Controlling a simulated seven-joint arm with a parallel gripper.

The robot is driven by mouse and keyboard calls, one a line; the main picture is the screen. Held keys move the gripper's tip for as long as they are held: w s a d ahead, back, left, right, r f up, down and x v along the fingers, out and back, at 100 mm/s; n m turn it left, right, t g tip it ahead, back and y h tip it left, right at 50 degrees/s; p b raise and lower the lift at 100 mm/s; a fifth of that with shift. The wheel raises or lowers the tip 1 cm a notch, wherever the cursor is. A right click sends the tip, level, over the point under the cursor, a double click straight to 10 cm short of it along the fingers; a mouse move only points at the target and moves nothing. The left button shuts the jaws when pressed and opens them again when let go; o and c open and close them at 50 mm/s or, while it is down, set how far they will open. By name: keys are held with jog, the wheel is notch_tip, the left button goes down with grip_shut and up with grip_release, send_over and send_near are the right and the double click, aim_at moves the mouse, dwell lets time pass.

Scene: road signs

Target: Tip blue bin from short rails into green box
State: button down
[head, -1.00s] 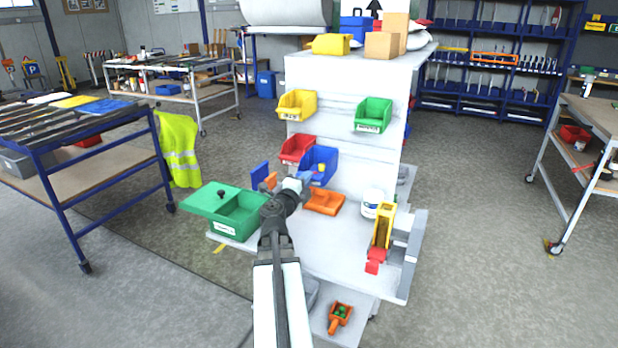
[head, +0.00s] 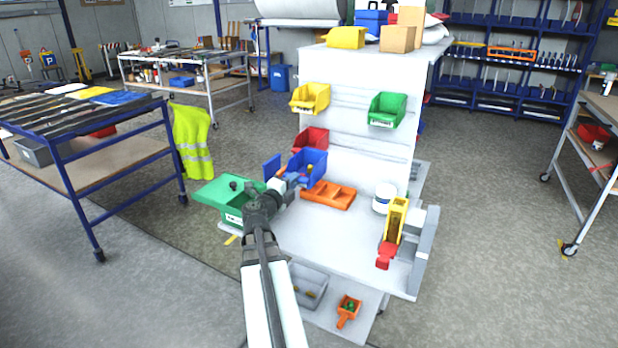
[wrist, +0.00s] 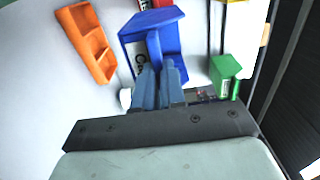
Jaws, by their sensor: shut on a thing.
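The blue bin (head: 308,160) is off to the left of its earlier place, in front of the panel and above the bench top. It looks roughly upright, with a small yellow item inside. My gripper (head: 291,179) is shut on the bin at its near left side. In the wrist view the fingers (wrist: 160,88) meet the blue bin (wrist: 160,35). The green box (head: 232,214) sits at the bench's left end, left of my gripper and partly hidden by my arm. A flat green lid with a black knob (head: 233,185) shows at its top left.
An orange tray (head: 330,196), a white tub (head: 384,197) and a yellow holder (head: 395,221) stand on the bench to the right. Red (head: 311,138), yellow (head: 310,97) and green (head: 387,109) bins hang on the panel.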

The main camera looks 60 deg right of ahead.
jog(key=w+a+f, duration=0.2)
jog(key=w, duration=0.2)
jog(key=w+a+f, duration=0.1)
jog(key=w+a, duration=0.2)
jog(key=w, duration=0.2)
jog(key=w+a+f, duration=0.2)
jog(key=w, duration=0.2)
jog(key=shift+w+a+f, duration=0.2)
jog(key=shift+a+f, duration=0.05)
jog(key=shift+f, duration=0.05)
jog(key=n, duration=0.7)
jog(key=w+r+n, duration=0.1)
jog(key=n, duration=1.4)
jog(key=shift+w+a+r, duration=0.35)
jog(key=shift+w, duration=0.05)
jog(key=shift+w+r+n, duration=0.1)
jog(key=shift+w+n, duration=0.4)
jog(key=shift+n, duration=0.55)
jog(key=shift+w+r+n, duration=0.1)
jog(key=shift+w+n, duration=0.35)
jog(key=shift+n, duration=0.6)
